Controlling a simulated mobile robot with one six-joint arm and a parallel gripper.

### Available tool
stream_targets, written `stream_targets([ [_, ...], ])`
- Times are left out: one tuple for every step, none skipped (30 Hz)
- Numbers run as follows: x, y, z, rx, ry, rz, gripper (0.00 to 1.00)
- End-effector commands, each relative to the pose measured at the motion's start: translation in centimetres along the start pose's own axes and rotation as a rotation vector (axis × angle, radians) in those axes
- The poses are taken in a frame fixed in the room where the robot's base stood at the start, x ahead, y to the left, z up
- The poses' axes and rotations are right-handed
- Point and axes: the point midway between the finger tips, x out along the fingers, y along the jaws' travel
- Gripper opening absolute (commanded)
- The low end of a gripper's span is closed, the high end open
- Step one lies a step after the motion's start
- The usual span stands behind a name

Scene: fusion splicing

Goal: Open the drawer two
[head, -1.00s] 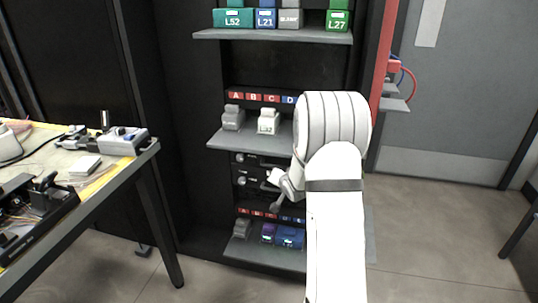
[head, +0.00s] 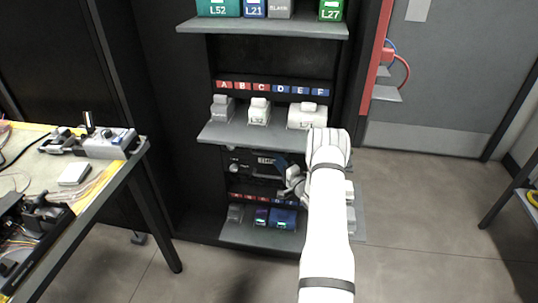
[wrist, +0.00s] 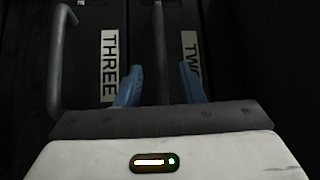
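In the wrist view the front of drawer two (wrist: 205,40) is dark and carries a white label whose visible letters read "TWO", partly covered by my right finger. Its grey bar handle (wrist: 159,40) runs up the picture between the two blue fingers of my gripper (wrist: 160,70). The fingers are apart, one on each side of the bar, with visible gaps. Drawer three (wrist: 85,45), labelled "THREE", is to the left with its own bar handle (wrist: 63,50). In the head view my gripper (head: 287,172) is at the dark drawer fronts, largely hidden by my arm. The drawers look shut.
A grey shelf (head: 215,132) with several small devices juts out above the drawers. A lower shelf (head: 240,235) holds more devices. A workbench (head: 100,185) with tools stands at the left. Open floor lies to the right.

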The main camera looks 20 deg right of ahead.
Motion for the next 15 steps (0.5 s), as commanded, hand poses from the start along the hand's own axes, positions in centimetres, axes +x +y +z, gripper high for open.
stream_targets([
  [1.0, 0.1, 0.2, -0.003, -0.004, -0.003, 0.35],
  [1.5, 0.1, 0.2, -0.003, -0.004, -0.002, 0.35],
  [2.2, 0.1, 0.3, -0.003, -0.005, -0.002, 0.35],
  [2.7, 0.1, 0.3, -0.002, -0.005, -0.003, 0.35],
  [3.1, 0.1, 0.4, -0.002, -0.006, -0.001, 0.35],
  [3.7, 0.1, 0.4, -0.002, -0.007, -0.002, 0.35],
  [4.0, 0.1, 0.4, -0.002, -0.007, -0.002, 0.35],
  [4.3, 0.1, 0.4, -0.002, -0.006, -0.001, 0.35],
  [4.7, 0.1, 0.4, -0.002, -0.006, 0.0, 0.35],
  [4.9, 0.1, 0.4, -0.002, -0.006, 0.0, 0.35],
  [5.0, 0.0, 0.4, -0.002, -0.006, 0.0, 0.35],
  [5.2, 0.0, 0.5, -0.001, -0.006, 0.0, 0.35],
  [5.2, 0.0, 0.5, -0.001, -0.006, 0.0, 0.35],
  [5.3, 0.0, 0.5, 0.0, -0.006, 0.0, 0.35],
  [5.3, 0.0, 0.5, 0.0, -0.007, 0.0, 0.35],
])
